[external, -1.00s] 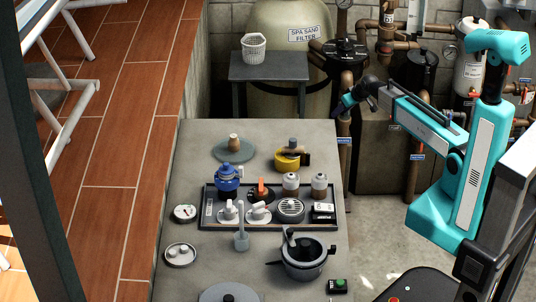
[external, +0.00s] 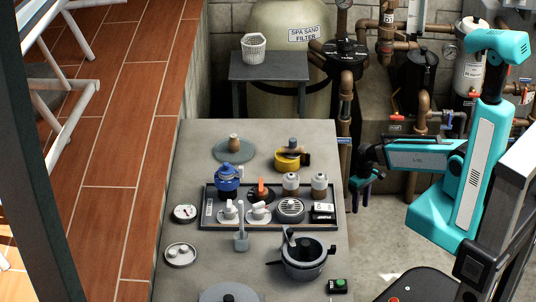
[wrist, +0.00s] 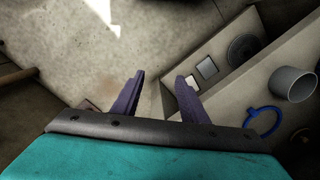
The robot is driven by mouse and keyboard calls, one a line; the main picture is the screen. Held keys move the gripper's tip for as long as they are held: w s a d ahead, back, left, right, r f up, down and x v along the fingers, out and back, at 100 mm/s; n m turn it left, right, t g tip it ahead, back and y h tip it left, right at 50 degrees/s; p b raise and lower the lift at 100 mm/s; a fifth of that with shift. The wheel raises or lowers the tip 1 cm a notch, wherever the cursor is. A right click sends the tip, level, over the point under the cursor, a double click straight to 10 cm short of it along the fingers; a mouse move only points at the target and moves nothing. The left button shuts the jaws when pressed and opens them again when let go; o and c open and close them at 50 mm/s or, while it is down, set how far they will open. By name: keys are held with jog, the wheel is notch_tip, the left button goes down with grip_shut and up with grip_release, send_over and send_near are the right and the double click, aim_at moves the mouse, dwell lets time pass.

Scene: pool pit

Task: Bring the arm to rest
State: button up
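My gripper (external: 360,182) hangs at the end of my teal arm, to the right of the concrete bench and clear of it, with its fingers pointing down. In the wrist view my gripper (wrist: 160,88) shows two purple fingers spread apart with nothing between them. Below the fingers lie bare floor and the side of a concrete ledge. My forearm is roughly level in the external view.
The bench (external: 190,145) holds a dark tray (external: 338,222) of fittings, a grey pot (external: 304,262) and several small parts. A white basket (external: 254,48) stands on a grey stand (external: 268,70). Brown pipes (external: 410,182) and a wall stand behind my arm.

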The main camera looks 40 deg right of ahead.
jog(key=s+a+f+g, duration=0.2)
jog(key=s+f, duration=0.1)
jog(key=s, duration=0.8)
jog(key=s+a+f+g, duration=0.2)
jog(key=s+f+g, duration=0.1)
jog(key=s, duration=0.8)
jog(key=shift+a+f+n+h, duration=0.2)
jog(key=shift+f+n+h, duration=0.1)
jog(key=shift+f+n, duration=0.15)
jog(key=shift+w, duration=0.1)
